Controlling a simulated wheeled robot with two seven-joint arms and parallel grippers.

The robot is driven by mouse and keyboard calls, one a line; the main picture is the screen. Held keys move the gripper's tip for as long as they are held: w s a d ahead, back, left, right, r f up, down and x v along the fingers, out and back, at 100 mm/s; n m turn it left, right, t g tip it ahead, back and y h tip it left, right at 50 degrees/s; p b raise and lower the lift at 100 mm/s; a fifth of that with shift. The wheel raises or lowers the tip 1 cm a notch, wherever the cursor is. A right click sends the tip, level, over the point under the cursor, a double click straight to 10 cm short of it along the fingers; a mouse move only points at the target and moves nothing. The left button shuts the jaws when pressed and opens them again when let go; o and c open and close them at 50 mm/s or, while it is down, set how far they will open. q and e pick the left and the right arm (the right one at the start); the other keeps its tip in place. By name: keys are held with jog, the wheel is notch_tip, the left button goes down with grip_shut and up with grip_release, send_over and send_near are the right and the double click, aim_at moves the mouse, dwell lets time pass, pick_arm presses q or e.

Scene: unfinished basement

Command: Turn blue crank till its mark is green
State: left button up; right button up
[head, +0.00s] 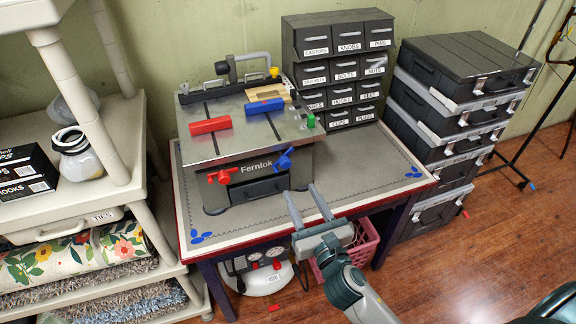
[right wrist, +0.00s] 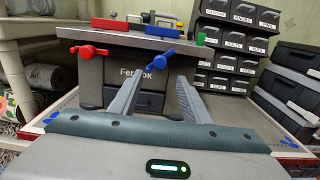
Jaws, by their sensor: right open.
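The blue crank (head: 285,159) is on the front of the grey Fernlok machine (head: 262,171), at the upper right of its front face. It also shows in the right wrist view (right wrist: 163,61), just above and between my fingertips. A red crank (head: 222,176) is at the left of the same face. A small green piece (head: 311,121) sits at the right edge of the machine's top; I cannot tell whether it is the crank's mark. My right gripper (head: 300,190) is open and empty, in front of and below the blue crank, apart from it. My left gripper is not in view.
A red block (head: 211,126) and a blue block (head: 264,106) lie on the machine's top. Labelled drawers (head: 337,50) stand behind right, and stacked black cases (head: 464,65) farther right. A beige shelf (head: 75,210) is at the left. The table's right front is clear.

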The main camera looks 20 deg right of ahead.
aim_at(287, 166)
jog(key=w+p, duration=0.1)
jog(key=w, duration=0.4)
jog(key=w+p, duration=0.1)
jog(key=w, duration=0.4)
jog(key=shift+w+a, duration=0.2)
jog(key=shift+w, duration=0.15)
jog(key=shift+c, duration=0.3)
jog(key=c, duration=1)
